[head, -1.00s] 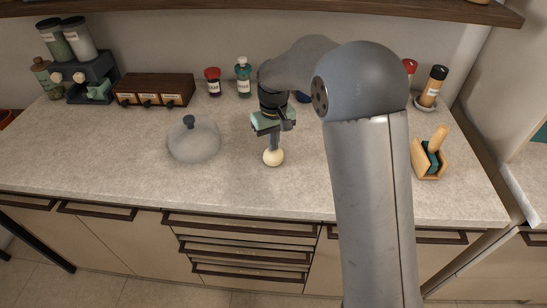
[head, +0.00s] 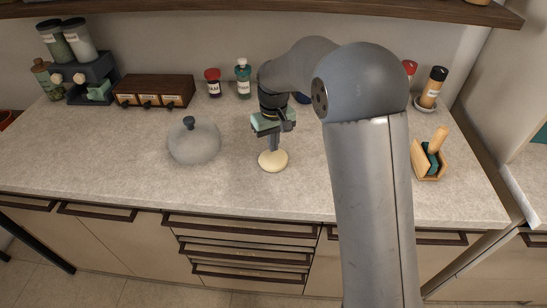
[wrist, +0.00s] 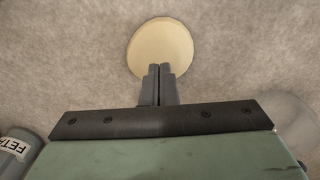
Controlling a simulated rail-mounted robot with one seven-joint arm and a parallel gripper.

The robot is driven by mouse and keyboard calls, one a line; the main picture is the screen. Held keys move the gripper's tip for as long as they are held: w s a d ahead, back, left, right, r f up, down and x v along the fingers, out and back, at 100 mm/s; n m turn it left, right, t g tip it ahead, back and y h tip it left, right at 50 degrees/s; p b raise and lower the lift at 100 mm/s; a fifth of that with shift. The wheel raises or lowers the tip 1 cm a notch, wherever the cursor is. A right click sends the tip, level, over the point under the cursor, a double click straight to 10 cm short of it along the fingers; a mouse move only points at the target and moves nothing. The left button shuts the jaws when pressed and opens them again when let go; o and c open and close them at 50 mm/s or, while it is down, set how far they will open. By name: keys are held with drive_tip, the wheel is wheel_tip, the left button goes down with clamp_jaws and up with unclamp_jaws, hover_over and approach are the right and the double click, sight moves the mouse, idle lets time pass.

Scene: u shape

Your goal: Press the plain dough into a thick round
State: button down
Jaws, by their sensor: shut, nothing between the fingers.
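The plain dough (head: 273,162) is a pale, flattened round on the countertop in the head view. In the wrist view the dough (wrist: 162,42) shows as a cream disc just beyond the fingertips. My gripper (head: 273,149) points down over the dough with its fingers shut and nothing between them. In the wrist view its fingertips (wrist: 159,70) overlap the near edge of the disc. I cannot tell whether they touch the dough.
A grey domed lid (head: 194,143) with a dark knob sits left of the dough. A wooden drawer box (head: 153,91), jars (head: 243,78) and a wooden holder (head: 429,160) stand farther off. The counter in front of the dough is clear.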

wheel_tip(320, 180, up, 9)
drive_tip(key=p, duration=0.5)
drive_tip(key=shift+p, duration=0.35)
drive_tip(key=shift+f, duration=0.1)
drive_tip(key=s+d+r+m, duration=0.1)
drive_tip(key=s+d+r, duration=0.2)
drive_tip(key=s+d, duration=0.35)
drive_tip(key=s+d+r+m, duration=0.25)
drive_tip(key=s+d, duration=0.25)
drive_tip(key=s, duration=0.3)
drive_tip(key=s+d+f+m, duration=0.1)
drive_tip(key=s+d, duration=0.1)
drive_tip(key=s, duration=0.6)
drive_tip(key=s+d+f+m+t, duration=0.1)
drive_tip(key=s+d, duration=0.1)
drive_tip(key=s, duration=0.6)
drive_tip(key=shift+d+f, duration=0.15)
drive_tip(key=shift+d, duration=0.25)
